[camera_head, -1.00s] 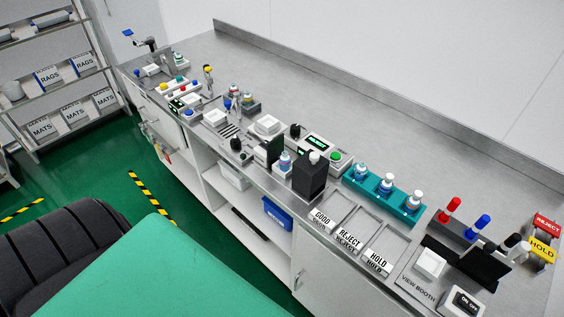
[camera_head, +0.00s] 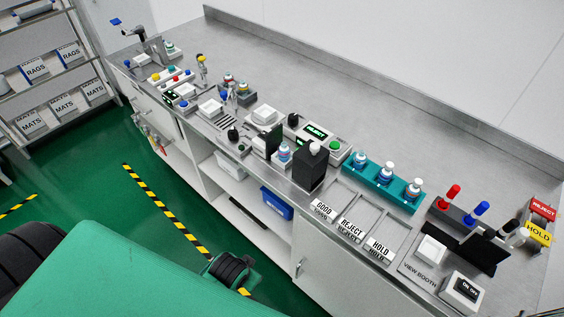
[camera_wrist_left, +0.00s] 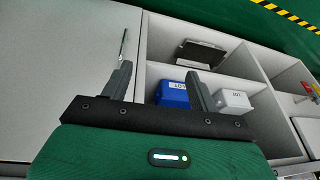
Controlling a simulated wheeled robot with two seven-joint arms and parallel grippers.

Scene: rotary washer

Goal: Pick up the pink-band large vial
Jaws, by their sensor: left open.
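In the head view, several white-capped vials show blue labels, some with a reddish or pinkish tint. One vial (camera_head: 284,153) stands left of a black upright block. A row of three, including this nearest one (camera_head: 412,189), stands in a teal rack (camera_head: 349,171). Smaller-looking vials (camera_head: 228,81) stand farther back. I cannot tell for certain which is the pink-band large vial. My left gripper (camera_wrist_left: 159,71) shows in the left wrist view, its two fingers apart and empty, facing the cabinet fronts and shelves. No vial shows in that view. My right gripper is not in view.
The black block (camera_head: 310,168) stands close beside the front vial. GOOD, REJECT and HOLD trays (camera_head: 352,229) line the counter's front edge. Blue (camera_wrist_left: 173,94) and white (camera_wrist_left: 232,101) bins sit on shelves below. The counter's back strip (camera_head: 330,90) is clear.

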